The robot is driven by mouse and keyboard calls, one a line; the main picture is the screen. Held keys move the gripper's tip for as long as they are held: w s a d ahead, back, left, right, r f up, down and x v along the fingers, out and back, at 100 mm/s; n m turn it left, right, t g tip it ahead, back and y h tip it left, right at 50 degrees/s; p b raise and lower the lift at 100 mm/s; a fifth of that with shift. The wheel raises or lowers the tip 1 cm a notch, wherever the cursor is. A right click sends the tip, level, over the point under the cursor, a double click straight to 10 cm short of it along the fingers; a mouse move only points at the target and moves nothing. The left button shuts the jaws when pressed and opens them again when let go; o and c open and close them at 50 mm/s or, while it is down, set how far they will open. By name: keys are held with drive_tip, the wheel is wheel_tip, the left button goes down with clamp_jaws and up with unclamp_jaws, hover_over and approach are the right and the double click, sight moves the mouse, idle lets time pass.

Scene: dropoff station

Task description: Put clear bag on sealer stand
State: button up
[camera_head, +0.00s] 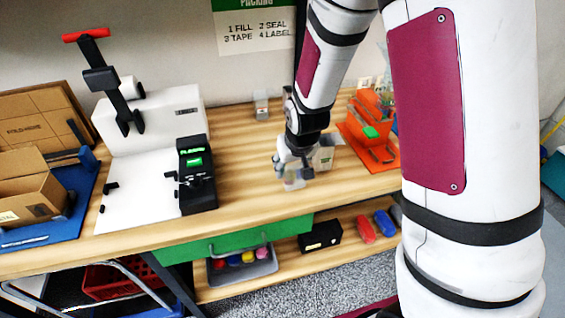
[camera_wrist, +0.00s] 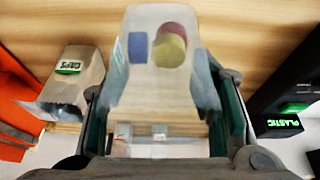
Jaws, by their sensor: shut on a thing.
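My gripper (camera_head: 292,172) is shut on the clear bag (camera_wrist: 160,88), which hangs between the two fingers. The bag is see-through and holds a blue piece and round yellow and red pieces. In the head view the bag (camera_head: 294,183) shows small and blurred below the gripper, over the wooden bench; I cannot tell whether it touches the bench. The sealer stand (camera_head: 140,190) is a white base with a white housing and a black lever with a red handle, left of my gripper. Its black control box (camera_head: 197,180) has a green display; a black box reading PLASTIC (camera_wrist: 285,122) shows in the wrist view.
A grey CAPS box (camera_wrist: 75,85) is beside the bag, with an orange rack (camera_head: 372,135) to the right. A small clear container (camera_head: 261,106) stands at the back. A blue tray (camera_head: 75,205) with a cardboard box is far left. Bench between sealer and gripper is clear.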

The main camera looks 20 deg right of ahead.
drive_tip(key=s+a+b, duration=0.2)
drive_tip(key=s+a, duration=0.2)
drive_tip(key=s, duration=0.3)
drive_tip(key=w+d+b, duration=0.1)
drive_tip(key=w, duration=0.4)
drive_tip(key=w+d+b, duration=0.1)
drive_tip(key=w, duration=0.4)
drive_tip(key=w+b, duration=0.1)
drive_tip(key=w, duration=0.4)
drive_tip(key=shift+d+f, duration=0.25)
drive_tip(key=shift+d, duration=0.15)
drive_tip(key=shift+w+f, duration=0.2)
drive_tip(key=shift+f, duration=1.55)
drive_tip(key=shift+f, duration=0.1)
drive_tip(key=o, duration=1.2)
drive_tip(key=shift+f, duration=0.1)
drive_tip(key=p+v, duration=0.1)
drive_tip(key=v, duration=1.1)
drive_tip(key=shift+s+d+r, duration=0.1)
drive_tip(key=shift+r, duration=0.2)
